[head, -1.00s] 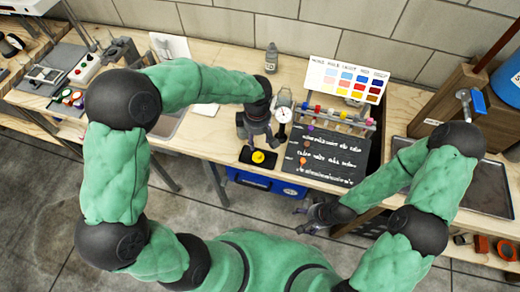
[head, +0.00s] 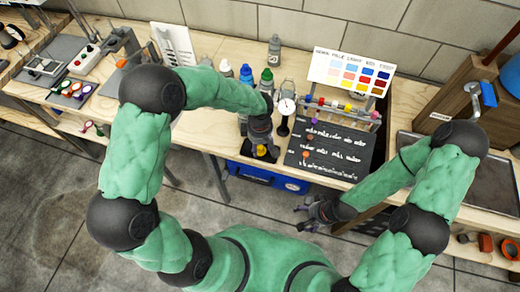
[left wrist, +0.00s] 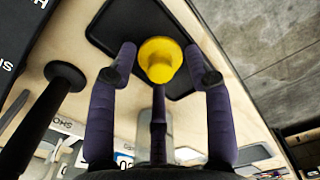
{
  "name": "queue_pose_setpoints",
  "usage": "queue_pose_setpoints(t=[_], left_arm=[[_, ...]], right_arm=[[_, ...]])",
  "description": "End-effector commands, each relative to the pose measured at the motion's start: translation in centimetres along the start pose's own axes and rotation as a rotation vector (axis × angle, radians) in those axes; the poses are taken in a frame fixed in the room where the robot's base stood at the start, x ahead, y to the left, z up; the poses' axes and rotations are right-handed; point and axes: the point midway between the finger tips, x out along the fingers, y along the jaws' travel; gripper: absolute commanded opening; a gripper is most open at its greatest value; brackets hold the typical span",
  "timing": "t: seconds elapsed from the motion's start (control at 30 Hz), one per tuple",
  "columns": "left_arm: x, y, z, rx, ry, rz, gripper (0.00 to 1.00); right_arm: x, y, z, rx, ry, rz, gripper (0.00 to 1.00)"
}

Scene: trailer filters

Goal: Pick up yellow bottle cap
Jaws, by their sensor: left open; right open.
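The yellow bottle cap (left wrist: 160,60) sits on a small black tray (left wrist: 115,22) at the front edge of the workbench. In the head view the cap (head: 262,150) is partly hidden by my left gripper (head: 262,148), which is above it. In the left wrist view my left gripper's fingers (left wrist: 162,75) are spread open, with the cap framed between their tips; I cannot tell whether they touch it. My right gripper (head: 306,213) is open and empty, low in front of the bench, away from the cap.
A black board with white writing (head: 325,152) lies right of the tray. A dial gauge on a stand (head: 286,108), a rack of coloured caps (head: 340,112) and several bottles (head: 267,82) stand behind. A blue crate (head: 268,177) is under the bench.

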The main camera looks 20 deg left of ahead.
Motion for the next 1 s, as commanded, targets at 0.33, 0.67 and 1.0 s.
queue_pose_setpoints(t=[0.33,0.67,1.0], left_arm=[[-0.1,0.0,0.0,0.0,0.0,0.001,0.1],[-0.2,0.0,0.0,0.0,0.0,0.001,0.1],[-3.2,0.1,0.0,0.0,0.001,0.005,0.1]], right_arm=[[-0.1,0.0,0.0,0.0,0.0,0.0,0.81],[-0.1,0.0,0.0,0.0,0.0,0.0,0.81],[-0.8,-0.3,0.0,0.0,0.0,0.0,0.81]])
